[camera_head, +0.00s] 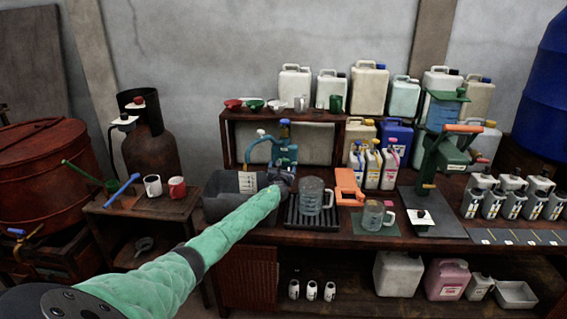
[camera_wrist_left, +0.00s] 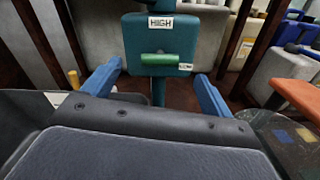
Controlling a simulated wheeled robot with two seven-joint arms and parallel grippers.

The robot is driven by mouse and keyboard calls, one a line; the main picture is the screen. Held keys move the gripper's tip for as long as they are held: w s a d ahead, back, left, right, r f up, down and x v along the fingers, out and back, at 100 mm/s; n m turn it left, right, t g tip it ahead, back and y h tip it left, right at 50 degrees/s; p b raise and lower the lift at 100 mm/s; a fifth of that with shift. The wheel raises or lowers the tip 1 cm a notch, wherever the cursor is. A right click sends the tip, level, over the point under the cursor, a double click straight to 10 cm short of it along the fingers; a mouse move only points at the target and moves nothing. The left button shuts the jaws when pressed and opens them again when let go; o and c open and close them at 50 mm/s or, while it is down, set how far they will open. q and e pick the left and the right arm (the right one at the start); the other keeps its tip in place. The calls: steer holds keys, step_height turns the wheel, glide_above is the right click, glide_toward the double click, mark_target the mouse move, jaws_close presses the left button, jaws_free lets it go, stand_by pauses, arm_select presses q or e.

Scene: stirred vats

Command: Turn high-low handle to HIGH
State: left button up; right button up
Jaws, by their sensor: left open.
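The high-low handle (camera_wrist_left: 158,60) is a green bar on the front of a teal box (camera_wrist_left: 140,32). The bar lies level, its right end near the LOW label (camera_wrist_left: 185,67). The HIGH label (camera_wrist_left: 160,22) is above it on the box. In the head view the teal unit (camera_head: 284,148) stands on the bench, and my arm hides its lower front. My left gripper (camera_wrist_left: 160,70) is open, with one blue finger on either side of the handle and gaps to both ends. It also shows small in the head view (camera_head: 284,177). My right gripper is not in view.
A grey bin (camera_head: 217,207) is left of the unit. A glass mug (camera_head: 312,196) on a black grate and an orange stand (camera_head: 348,186) are close on the right. A wooden shelf (camera_head: 230,143) with bowls and cups is behind.

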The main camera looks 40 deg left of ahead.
mark_target(284, 159)
arm_select(q)
steer(key=b+x, duration=0.1)
steer(key=x, duration=0.4)
steer(key=shift+w+a+f, duration=0.1)
steer(key=c, duration=0.9)
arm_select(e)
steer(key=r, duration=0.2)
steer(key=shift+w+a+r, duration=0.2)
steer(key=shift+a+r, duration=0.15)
